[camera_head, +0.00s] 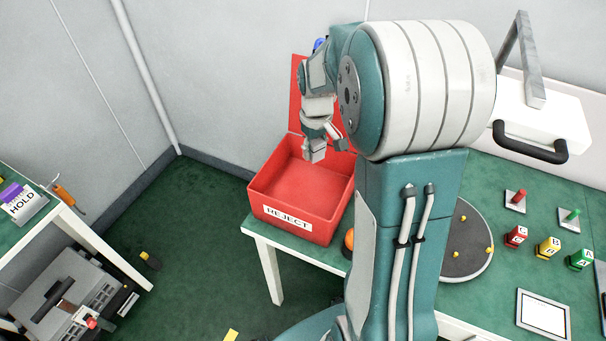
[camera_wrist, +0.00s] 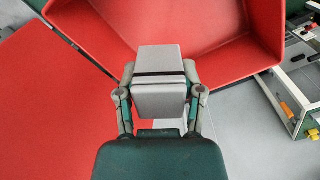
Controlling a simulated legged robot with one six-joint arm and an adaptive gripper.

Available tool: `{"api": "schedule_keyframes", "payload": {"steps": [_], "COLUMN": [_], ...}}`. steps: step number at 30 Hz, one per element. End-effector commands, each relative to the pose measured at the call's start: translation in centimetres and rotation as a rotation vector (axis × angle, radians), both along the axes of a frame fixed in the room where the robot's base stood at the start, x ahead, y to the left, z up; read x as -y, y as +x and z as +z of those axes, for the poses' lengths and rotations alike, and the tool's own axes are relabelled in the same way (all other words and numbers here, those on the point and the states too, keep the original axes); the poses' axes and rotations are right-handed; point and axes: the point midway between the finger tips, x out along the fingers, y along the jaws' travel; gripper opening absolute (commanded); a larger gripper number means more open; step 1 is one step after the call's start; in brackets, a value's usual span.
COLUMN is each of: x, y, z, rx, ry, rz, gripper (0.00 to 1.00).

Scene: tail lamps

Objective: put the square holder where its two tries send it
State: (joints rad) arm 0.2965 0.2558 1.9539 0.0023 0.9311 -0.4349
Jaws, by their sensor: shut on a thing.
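The square holder (camera_wrist: 160,62) is a light grey block with a dark band across it. My gripper (camera_head: 318,143) is shut on it, and the wrist view shows a finger on each side of the block (camera_wrist: 159,92). In the head view the grey holder (camera_head: 315,151) hangs below the fingers, over the red bin (camera_head: 284,221) labelled REJECT. The bin's lid stands open behind. The wrist view also shows the red bin wall (camera_wrist: 262,40) beyond the holder. I cannot tell the exact height of the holder above the bin floor.
A surface labelled HOLD (camera_head: 22,203) is at the far left. Lettered red (camera_head: 516,236), yellow (camera_head: 548,247) and green (camera_head: 580,259) blocks stand on the green table at right, near a dark round plate (camera_head: 466,262). My arm hides part of the table.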

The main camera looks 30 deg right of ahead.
Motion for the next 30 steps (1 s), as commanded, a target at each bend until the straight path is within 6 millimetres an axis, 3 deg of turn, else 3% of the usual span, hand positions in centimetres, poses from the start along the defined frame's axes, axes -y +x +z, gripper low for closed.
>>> {"api": "schedule_keyframes", "payload": {"steps": [15,27,28,30], "x": [-0.1,-0.2,-0.2,-0.2], "y": [0.0,0.1,0.1,0.1], "z": [-5.2,-5.9,-5.9,-5.9], "rx": [-0.003,-0.001,-0.001,-0.001], "ry": [0.001,-0.001,-0.001,-0.001], "rz": [0.001,0.001,0.001,0.001], "gripper": [0.18,0.18,0.59,0.9]}}
